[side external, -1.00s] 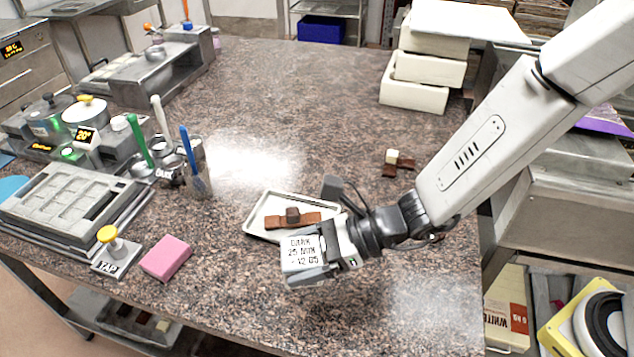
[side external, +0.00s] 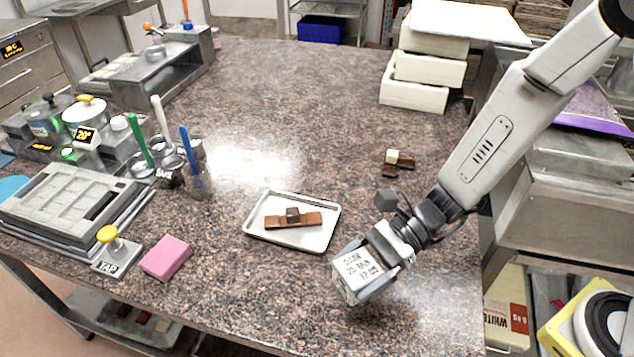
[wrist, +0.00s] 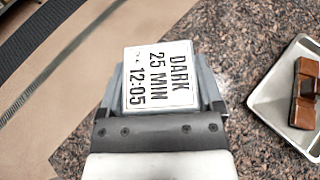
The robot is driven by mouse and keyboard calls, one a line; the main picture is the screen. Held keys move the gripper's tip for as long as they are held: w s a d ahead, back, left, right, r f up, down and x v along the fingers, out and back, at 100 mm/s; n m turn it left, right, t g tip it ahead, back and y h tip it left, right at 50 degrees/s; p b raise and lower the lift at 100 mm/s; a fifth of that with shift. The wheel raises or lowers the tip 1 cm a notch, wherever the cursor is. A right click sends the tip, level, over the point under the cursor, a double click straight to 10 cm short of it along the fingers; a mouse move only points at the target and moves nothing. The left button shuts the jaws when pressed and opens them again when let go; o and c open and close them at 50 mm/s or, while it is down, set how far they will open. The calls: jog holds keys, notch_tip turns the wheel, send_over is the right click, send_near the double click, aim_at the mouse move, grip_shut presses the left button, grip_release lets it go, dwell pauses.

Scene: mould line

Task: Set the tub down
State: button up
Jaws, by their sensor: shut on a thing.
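The tub (side external: 358,275) is a small pale box with a label of dark print; in the wrist view the tub (wrist: 160,75) reads "DARK 25 MIN 12:05". My gripper (side external: 368,266) is shut on it, one grey finger on each side. In the side view the tub is tilted, over the front right part of the granite worktop (side external: 290,120). I cannot tell whether its underside touches the worktop.
A white tray (side external: 255,236) with chocolate pieces (side external: 293,218) lies to the left of the tub. A pink block (side external: 166,258) and a yellow-knobbed tap tool (side external: 108,250) are farther left. Loose chocolate pieces (side external: 398,163) lie behind. The front worktop edge is near.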

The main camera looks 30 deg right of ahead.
jog(key=shift+f, duration=0.1)
send_over(352, 309)
jog(key=shift+a+f, duration=0.1)
jog(key=shift+f, duration=2)
jog(key=shift+f, duration=1.8)
jog(key=shift+f, duration=0.15)
jog(key=o, duration=1.1)
